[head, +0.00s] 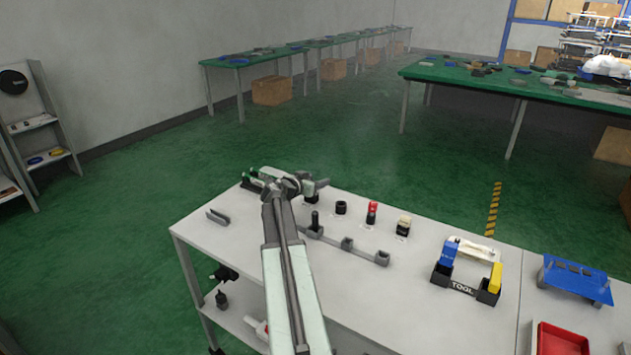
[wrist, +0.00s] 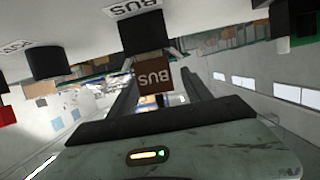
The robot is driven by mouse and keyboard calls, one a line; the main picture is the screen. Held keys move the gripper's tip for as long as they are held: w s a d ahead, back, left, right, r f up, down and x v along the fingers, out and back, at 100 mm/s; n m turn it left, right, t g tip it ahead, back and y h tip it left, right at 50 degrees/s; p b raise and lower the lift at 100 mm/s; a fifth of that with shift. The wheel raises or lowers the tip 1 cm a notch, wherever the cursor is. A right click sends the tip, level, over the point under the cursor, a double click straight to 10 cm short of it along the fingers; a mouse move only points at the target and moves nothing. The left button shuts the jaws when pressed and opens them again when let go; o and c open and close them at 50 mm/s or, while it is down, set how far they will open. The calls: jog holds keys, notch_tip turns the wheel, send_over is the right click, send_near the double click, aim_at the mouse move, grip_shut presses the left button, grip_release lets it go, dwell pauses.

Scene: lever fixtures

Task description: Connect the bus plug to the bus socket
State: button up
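The wrist view looks upside down, with the table at its top. The bus plug (wrist: 154,78) is a brown block lettered BUS, between my gripper's two dark fingers (wrist: 157,80). The black bus socket (wrist: 142,32) stands beside a white BUS label on the table. The plug lines up with the socket's top end; I cannot tell whether it is in it or just above it. In the head view my gripper (head: 306,184) is over the table's far left part, at the socket (head: 308,196), and largely hides the plug.
To the right on the table (head: 225,236) stand a black round socket (head: 341,208), a red-topped connector (head: 372,212) and a beige-topped one (head: 403,226). A grey bar with posts (head: 346,245) lies in front. A tool caddy (head: 463,289) stands further right.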

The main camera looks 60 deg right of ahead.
jog(key=p+v, duration=0.2)
jog(key=v, duration=0.5)
jog(key=shift+a+r, duration=0.2)
jog(key=shift+a, duration=0.1)
jog(key=shift+a+f, duration=0.1)
